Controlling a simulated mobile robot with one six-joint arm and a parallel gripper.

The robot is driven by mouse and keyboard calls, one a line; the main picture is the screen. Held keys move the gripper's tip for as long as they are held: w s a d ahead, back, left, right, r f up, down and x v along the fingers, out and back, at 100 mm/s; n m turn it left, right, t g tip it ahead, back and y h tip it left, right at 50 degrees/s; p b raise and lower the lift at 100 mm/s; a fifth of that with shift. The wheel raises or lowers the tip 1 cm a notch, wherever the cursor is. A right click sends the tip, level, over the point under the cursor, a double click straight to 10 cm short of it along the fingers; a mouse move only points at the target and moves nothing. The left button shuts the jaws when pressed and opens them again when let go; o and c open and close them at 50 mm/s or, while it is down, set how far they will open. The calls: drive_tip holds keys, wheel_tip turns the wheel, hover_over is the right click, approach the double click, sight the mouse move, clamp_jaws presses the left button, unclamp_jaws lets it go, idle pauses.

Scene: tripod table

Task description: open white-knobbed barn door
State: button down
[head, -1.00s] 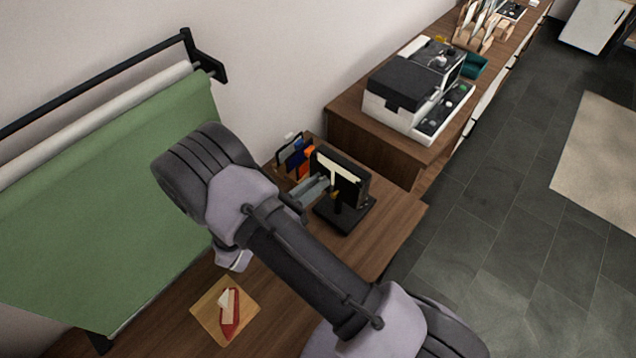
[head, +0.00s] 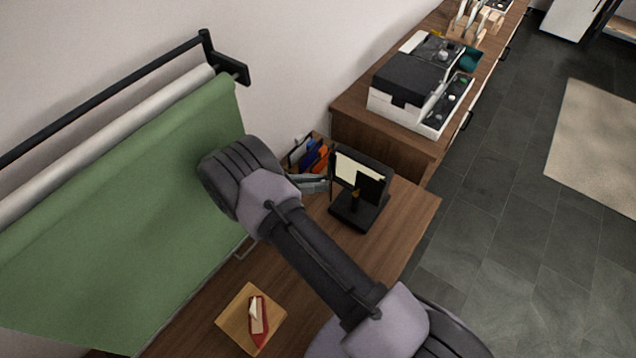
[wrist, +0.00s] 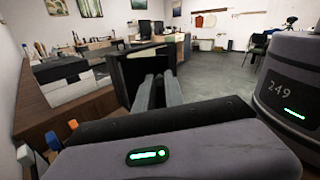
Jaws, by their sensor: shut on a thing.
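A small black lamp-like panel with a cream face (head: 350,168) stands on a black base (head: 352,214) near the right end of the wooden table. A dark square flap (head: 369,188) covers part of the face's lower right. A thin dark flap, taken as the barn door (head: 332,178), shows nearly edge-on at its left side. My gripper (head: 324,184) reaches it from the left and is shut on it. In the wrist view the fingers (wrist: 158,86) point at a dark plate (wrist: 128,72). I cannot make out a white knob; the exact contact is hidden.
A holder with blue and orange items (head: 312,155) stands close behind my gripper. A red-and-white item (head: 257,316) lies on a wooden board at the front. A green backdrop (head: 110,215) hangs at left. A black-and-white machine (head: 415,88) sits on the cabinet behind.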

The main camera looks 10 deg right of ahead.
drive_tip(key=shift+w+a+m+g, duration=0.15)
drive_tip(key=shift+m+g, duration=0.25)
drive_tip(key=shift+g, duration=0.2)
drive_tip(key=c, duration=1.4)
unclamp_jaws()
